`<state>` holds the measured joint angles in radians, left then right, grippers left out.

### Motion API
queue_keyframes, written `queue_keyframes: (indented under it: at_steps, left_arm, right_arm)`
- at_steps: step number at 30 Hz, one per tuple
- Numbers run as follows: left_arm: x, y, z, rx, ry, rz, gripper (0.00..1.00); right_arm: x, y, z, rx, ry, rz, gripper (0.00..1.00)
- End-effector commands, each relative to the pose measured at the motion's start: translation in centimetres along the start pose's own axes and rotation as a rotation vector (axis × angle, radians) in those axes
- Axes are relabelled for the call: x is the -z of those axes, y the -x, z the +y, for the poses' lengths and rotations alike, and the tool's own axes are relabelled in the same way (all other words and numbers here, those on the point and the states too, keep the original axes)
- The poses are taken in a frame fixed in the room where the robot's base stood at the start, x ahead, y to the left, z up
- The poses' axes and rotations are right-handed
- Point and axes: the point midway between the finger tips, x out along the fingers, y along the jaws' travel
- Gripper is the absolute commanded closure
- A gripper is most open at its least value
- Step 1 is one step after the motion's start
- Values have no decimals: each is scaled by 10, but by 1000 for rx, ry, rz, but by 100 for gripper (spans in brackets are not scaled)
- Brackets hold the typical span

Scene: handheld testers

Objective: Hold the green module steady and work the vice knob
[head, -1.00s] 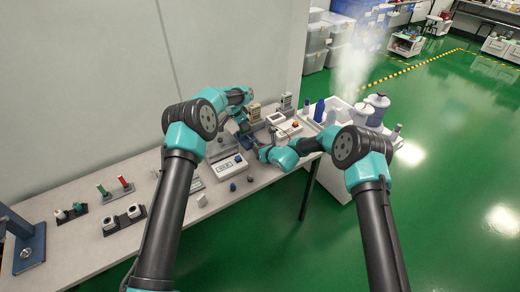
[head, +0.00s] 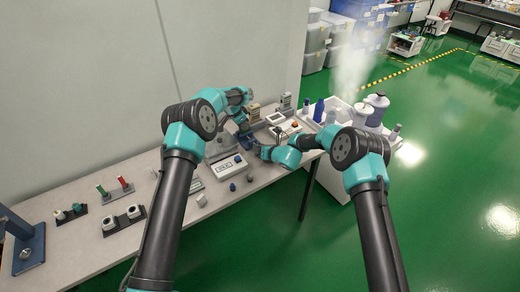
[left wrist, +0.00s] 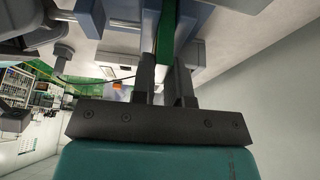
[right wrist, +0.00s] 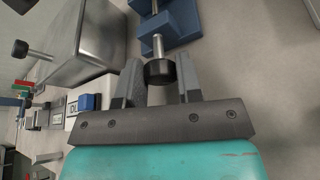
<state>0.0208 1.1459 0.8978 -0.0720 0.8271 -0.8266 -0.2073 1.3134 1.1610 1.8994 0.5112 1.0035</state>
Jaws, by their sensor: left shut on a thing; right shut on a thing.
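The green module (left wrist: 166,40) is a thin green board that shows in the left wrist view. My left gripper (left wrist: 168,65) is shut on it, one finger on each side. The board stands between the blue-grey jaws of the vice (left wrist: 190,22). The vice also shows as a blue block in the right wrist view (right wrist: 182,22). The vice knob (right wrist: 160,71) is black and sits at the end of a metal screw. My right gripper (right wrist: 160,82) is shut on the knob, its fingers on either side. In the head view both grippers are small and partly hidden by my arms.
A grey metal box (right wrist: 80,40) stands close beside my right gripper. A white device with a display (head: 229,167) sits near the table's front edge. A white bin with bottles (head: 345,108) stands at the table's right end. Several small fixtures lie on the left of the table (head: 75,258).

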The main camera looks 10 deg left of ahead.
Motion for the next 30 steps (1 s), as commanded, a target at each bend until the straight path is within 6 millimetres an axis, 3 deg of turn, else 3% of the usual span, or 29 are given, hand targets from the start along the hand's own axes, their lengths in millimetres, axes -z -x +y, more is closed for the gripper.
queue_keyframes:
  at_steps: [1, 2, 9, 30]
  left_arm:
    - [0, -1, 1, -2, 0, -1, 100]
    - [0, -1, 1, -2, 0, -1, 100]
    - [0, -1, 1, -2, 0, -1, 100]
    - [0, -1, 1, -2, 0, -1, 100]
  right_arm:
    - [0, 0, 0, -1, 0, 0, 91]
    - [0, 0, 0, -1, 1, 0, 64]
    - [0, 0, 0, 0, 1, 0, 42]
    - [0, 0, 1, 47, 112, -2, 42]
